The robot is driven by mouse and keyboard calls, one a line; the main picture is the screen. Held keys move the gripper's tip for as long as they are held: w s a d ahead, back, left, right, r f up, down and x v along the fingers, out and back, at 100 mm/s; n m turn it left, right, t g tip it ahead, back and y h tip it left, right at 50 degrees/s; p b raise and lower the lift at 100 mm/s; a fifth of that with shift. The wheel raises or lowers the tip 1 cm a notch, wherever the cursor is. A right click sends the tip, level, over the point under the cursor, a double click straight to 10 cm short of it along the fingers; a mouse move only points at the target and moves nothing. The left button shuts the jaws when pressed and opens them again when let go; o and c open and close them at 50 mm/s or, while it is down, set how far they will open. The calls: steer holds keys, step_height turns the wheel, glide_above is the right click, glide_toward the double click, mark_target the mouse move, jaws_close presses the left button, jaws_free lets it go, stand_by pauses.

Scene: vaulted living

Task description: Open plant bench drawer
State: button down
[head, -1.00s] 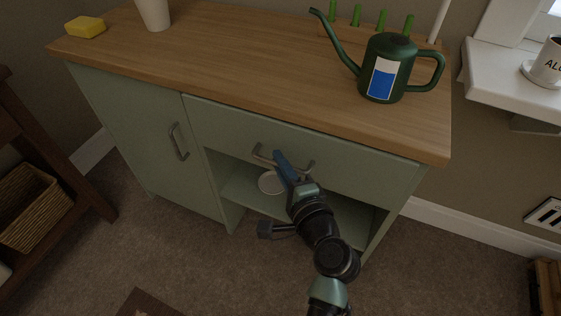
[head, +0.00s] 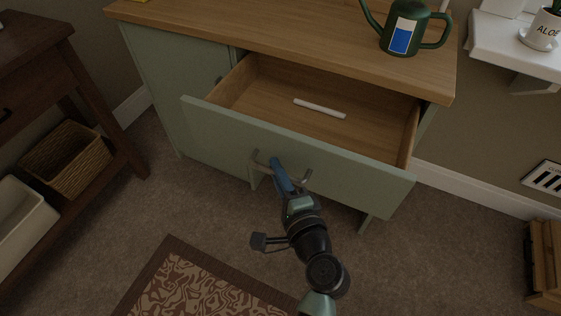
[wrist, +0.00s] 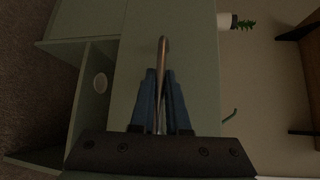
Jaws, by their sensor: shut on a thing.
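The plant bench drawer (head: 290,150) stands pulled well out of the green bench with the wooden top (head: 290,40). Its inside shows, with a white stick-like item (head: 320,108) lying on the drawer floor. My gripper (head: 277,165) is at the drawer front and shut on the grey bar handle (head: 300,178). In the wrist view the blue fingers (wrist: 160,100) close around the handle (wrist: 162,60), which runs up between them.
A green watering can (head: 404,30) stands on the bench top. A windowsill with an aloe cup (head: 540,35) is at the right. A dark shelf with a basket (head: 68,160) is at the left. A patterned rug (head: 195,285) lies in front on open carpet.

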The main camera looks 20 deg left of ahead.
steer(key=shift+s, duration=0.35)
steer(key=c, duration=0.9)
jaws_free()
steer(key=shift+s, duration=0.1)
steer(key=p+v, duration=0.2)
steer(key=v, duration=1.1)
